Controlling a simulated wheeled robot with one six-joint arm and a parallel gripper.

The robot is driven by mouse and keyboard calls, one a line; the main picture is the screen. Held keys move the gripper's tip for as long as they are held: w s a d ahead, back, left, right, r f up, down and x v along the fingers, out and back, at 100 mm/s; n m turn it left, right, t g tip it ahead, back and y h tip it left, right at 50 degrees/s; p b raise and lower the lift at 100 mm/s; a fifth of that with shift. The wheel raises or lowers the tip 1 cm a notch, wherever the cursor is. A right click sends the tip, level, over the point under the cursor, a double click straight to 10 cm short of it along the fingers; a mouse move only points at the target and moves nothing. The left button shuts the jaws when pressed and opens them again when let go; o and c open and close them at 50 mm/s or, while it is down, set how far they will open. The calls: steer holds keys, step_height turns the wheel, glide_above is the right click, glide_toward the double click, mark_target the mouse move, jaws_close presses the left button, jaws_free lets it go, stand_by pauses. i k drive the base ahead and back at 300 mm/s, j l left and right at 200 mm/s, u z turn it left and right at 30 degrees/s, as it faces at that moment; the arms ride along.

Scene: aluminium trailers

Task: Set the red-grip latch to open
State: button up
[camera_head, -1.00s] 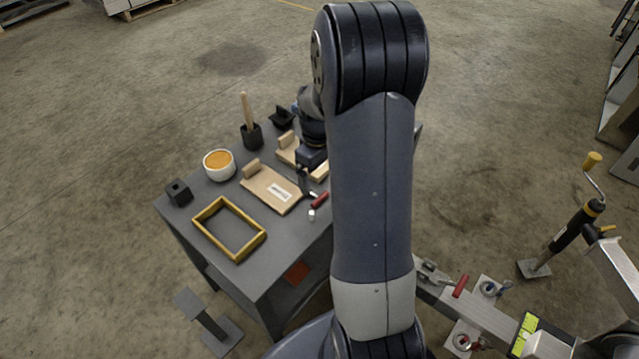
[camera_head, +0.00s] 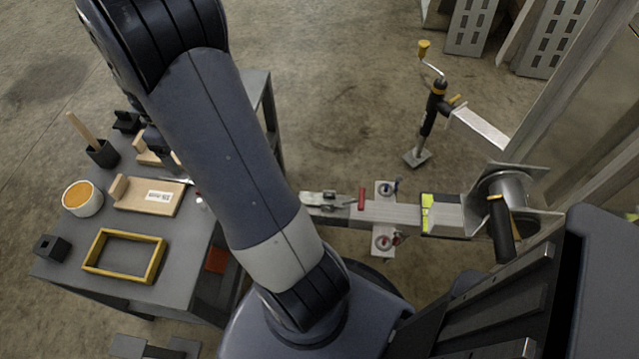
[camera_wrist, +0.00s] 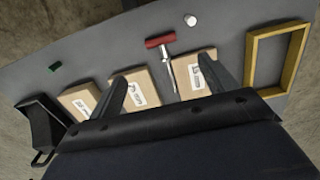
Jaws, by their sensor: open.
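A red-grip lever (camera_wrist: 160,41) with a metal shank lies on the grey bench in the wrist view, between two labelled wooden blocks. My gripper (camera_wrist: 162,68) is open above it, with one finger on each side of the shank and nothing held. A second red grip (camera_head: 361,198) shows on the trailer drawbar (camera_head: 397,211), next to the metal coupler (camera_head: 322,200). Its exact latch position is too small to tell.
The bench (camera_head: 203,235) carries a yellow frame (camera_head: 98,245), an orange-filled bowl (camera_head: 76,203), a black holder (camera_head: 103,155) and a black block (camera_head: 45,252). A jack (camera_head: 429,120) stands beyond the drawbar. Open floor lies between bench and jack.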

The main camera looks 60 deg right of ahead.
mark_target(308, 201)
steer(key=z, duration=2.2)
